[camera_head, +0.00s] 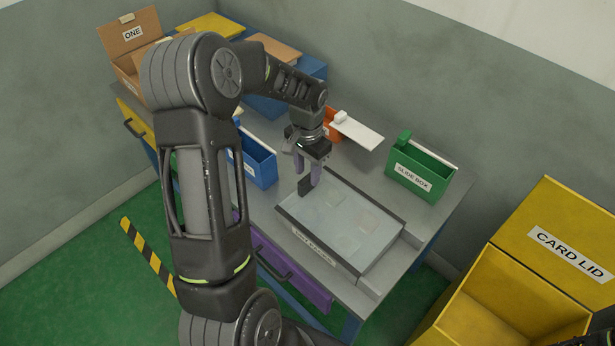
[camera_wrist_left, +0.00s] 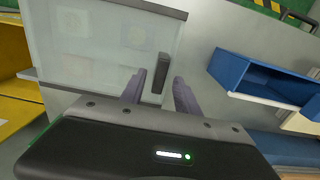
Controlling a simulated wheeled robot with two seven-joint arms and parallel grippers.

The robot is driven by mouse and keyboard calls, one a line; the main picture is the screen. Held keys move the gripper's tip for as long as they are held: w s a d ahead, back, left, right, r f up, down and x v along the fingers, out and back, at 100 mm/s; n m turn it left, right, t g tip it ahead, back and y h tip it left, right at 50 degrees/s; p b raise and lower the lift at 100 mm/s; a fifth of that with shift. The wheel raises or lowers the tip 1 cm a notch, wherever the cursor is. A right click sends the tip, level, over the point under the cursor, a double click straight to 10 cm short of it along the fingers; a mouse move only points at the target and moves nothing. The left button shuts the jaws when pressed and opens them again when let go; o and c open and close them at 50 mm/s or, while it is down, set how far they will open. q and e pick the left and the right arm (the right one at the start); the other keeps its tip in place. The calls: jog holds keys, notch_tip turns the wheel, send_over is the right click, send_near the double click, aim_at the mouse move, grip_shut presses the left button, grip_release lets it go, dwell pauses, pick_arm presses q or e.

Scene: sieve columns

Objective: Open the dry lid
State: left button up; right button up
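The dry lid (camera_head: 348,222) is a pale see-through panel in a dark frame, lying flat and closed over a box on the grey table. Its front label is too small to read surely. A dark upright handle (camera_head: 305,186) stands at its left end; the wrist view also shows the handle (camera_wrist_left: 162,72). My left gripper (camera_head: 308,171) points down at the handle. Its purple fingers (camera_wrist_left: 158,92) are apart, one on each side of the handle, with gaps showing. Pale squares show under the panel.
A green slide box (camera_head: 408,187) stands behind right, a blue open box (camera_head: 262,168) to the left. A white plate (camera_head: 360,131) lies at the back by an orange box. A yellow card-lid bin (camera_head: 568,242) stands right. A purple drawer (camera_head: 285,270) is below.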

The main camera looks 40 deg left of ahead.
aim_at(307, 177)
pick_arm(q)
jog(key=shift+f, duration=1.7)
jog(key=shift+c, duration=0.2)
grip_shut()
